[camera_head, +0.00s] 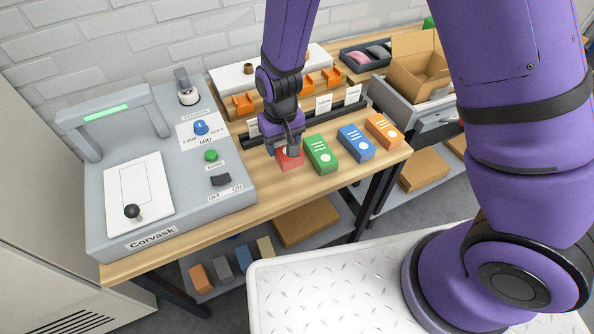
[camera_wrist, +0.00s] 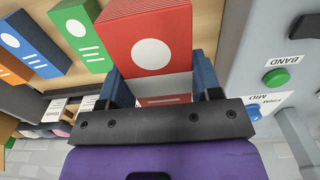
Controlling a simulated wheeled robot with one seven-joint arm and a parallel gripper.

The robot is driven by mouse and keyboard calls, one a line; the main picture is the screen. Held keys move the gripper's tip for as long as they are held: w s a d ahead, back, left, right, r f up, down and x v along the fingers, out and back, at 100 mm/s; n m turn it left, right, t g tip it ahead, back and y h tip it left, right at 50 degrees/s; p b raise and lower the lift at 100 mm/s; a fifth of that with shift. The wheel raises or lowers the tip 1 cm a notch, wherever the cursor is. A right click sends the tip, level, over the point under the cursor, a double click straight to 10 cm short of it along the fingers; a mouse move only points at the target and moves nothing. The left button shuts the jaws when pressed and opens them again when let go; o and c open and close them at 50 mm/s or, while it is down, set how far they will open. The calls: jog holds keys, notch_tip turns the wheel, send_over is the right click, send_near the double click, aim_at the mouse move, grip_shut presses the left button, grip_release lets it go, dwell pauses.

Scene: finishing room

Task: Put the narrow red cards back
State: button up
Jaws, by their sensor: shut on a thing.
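The red card stack (camera_head: 289,160) is at the left end of a row of coloured stacks on the wooden table. My gripper (camera_head: 287,140) is over it from above, with its fingers at its sides. In the wrist view the red stack (camera_wrist: 148,40) shows a white circle and sits between the two fingers of my gripper (camera_wrist: 157,85), shut on it. I cannot tell whether its underside touches the table. The wrist view shows a pale band and a red strip near the palm.
Right of it stand a green stack (camera_head: 320,154), a blue stack (camera_head: 356,143) and an orange stack (camera_head: 383,131). Behind is a black rack (camera_head: 336,113) with white labels. The grey Corvask machine (camera_head: 225,172) is close on the left. A cardboard box (camera_head: 417,68) stands at the back right.

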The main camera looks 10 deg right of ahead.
aim_at(285, 176)
jog(key=shift+d+f, duration=0.1)
jog(key=shift+f, duration=4.9)
jog(key=shift+f, duration=0.1)
jog(key=o, duration=1.1)
notch_tip(285, 176, up, 12)
jog(key=shift+r, duration=0.15)
